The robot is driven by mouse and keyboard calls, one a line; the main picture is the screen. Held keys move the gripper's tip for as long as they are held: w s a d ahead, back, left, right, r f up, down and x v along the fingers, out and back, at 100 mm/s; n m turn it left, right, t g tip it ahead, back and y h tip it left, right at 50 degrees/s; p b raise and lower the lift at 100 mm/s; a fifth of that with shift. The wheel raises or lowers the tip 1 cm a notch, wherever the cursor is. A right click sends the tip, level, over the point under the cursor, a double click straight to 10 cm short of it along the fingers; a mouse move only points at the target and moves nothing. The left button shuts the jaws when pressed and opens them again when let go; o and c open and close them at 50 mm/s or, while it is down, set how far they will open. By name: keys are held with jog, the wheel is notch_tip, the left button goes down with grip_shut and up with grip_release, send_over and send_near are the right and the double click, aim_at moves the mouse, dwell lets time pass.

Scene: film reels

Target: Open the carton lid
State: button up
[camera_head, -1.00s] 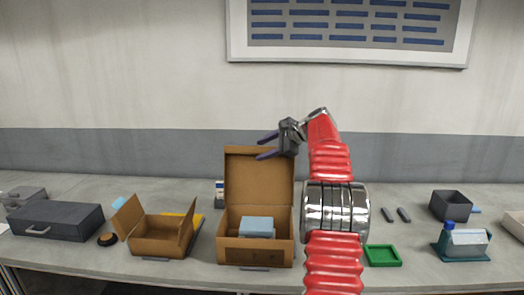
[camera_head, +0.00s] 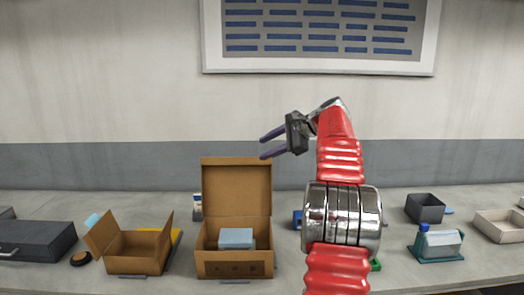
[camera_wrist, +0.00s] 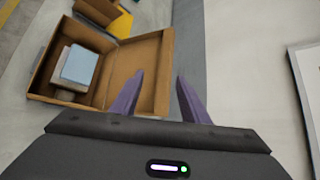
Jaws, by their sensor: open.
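The brown carton (camera_head: 235,270) stands on the counter left of my arm, with its lid (camera_head: 236,187) raised upright at the back. A light blue box (camera_head: 236,238) sits inside it. In the wrist view the carton (camera_wrist: 42,75) and its raised lid (camera_wrist: 150,65) lie to the left, with the blue box (camera_wrist: 78,65) inside. My gripper (camera_head: 268,145) is open and empty, above and to the right of the lid's top edge in the head view. Its two fingers (camera_wrist: 155,98) also show in the wrist view, with the left one overlapping the lid's edge in the picture.
A smaller open brown box (camera_head: 137,252) stands to the left, near a dark case (camera_head: 38,240). To the right are a grey bin (camera_head: 425,208), a teal holder (camera_head: 437,250) and a shallow tray (camera_head: 498,226). The wall is behind the counter.

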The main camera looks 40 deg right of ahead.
jog(key=shift+c, duration=0.5)
jog(key=shift+a, duration=0.2)
jog(key=shift+c, duration=0.7)
jog(key=a+n, duration=0.1)
jog(key=a, duration=0.4)
jog(key=w+a+n+g, duration=0.1)
jog(key=a, duration=0.4)
jog(key=a+n+g, duration=0.1)
jog(key=a+n, duration=0.1)
jog(key=a, duration=0.3)
jog(key=shift+w+a+f, duration=0.15)
jog(key=shift+w+a, duration=0.05)
jog(key=shift+a, duration=0.1)
grip_shut()
jog(key=s+a+f+n+g, duration=0.1)
jog(key=s+a+f+n, duration=0.15)
jog(key=a, duration=0.65)
jog(key=s+a+f+n+g, duration=0.15)
jog(key=s+a+n, duration=0.25)
jog(key=a, duration=0.5)
jog(key=s+a+f+n+h, duration=0.1)
jog(key=s+a+f+n, duration=0.5)
jog(key=s, duration=0.5)
jog(key=s+a+f+n+g+h, duration=0.1)
jog(key=s+a+f+n, duration=0.5)
jog(key=s+a+f, duration=0.3)
jog(key=shift+s+a+f+h, duration=0.25)
jog(key=shift+s+a+h, duration=0.05)
jog(key=shift+s, duration=0.7)
